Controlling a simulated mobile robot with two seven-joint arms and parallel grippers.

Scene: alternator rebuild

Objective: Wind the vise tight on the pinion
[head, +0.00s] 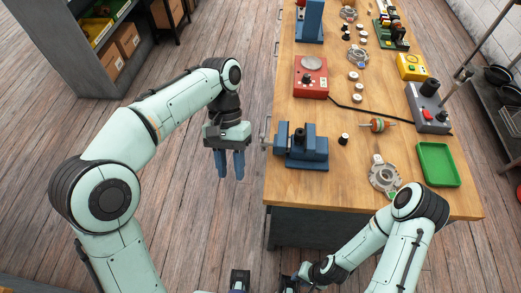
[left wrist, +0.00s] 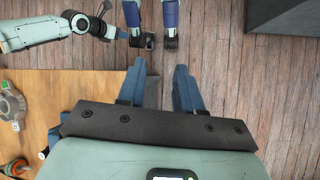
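The blue vise (head: 302,148) stands at the near left edge of the wooden bench, with its metal handle (head: 265,135) sticking out past the edge on the left. A small dark part shows near its jaws, but I cannot tell whether it is the pinion. My left gripper (head: 230,174) hangs fingers-down over the floor, left of the handle and apart from it. In the left wrist view its blue fingers (left wrist: 159,75) are spread with nothing between them. My right gripper (head: 288,284) is low at the bottom edge, partly cut off; its finger state is unclear.
On the bench (head: 285,188) are a small black part (head: 343,139), an orange-and-green rotor (head: 377,125), a grey housing (head: 384,175), a green tray (head: 437,164) and a red box (head: 311,77). Open floor (head: 190,215) lies left of the bench. A shelf unit (head: 85,65) stands far left.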

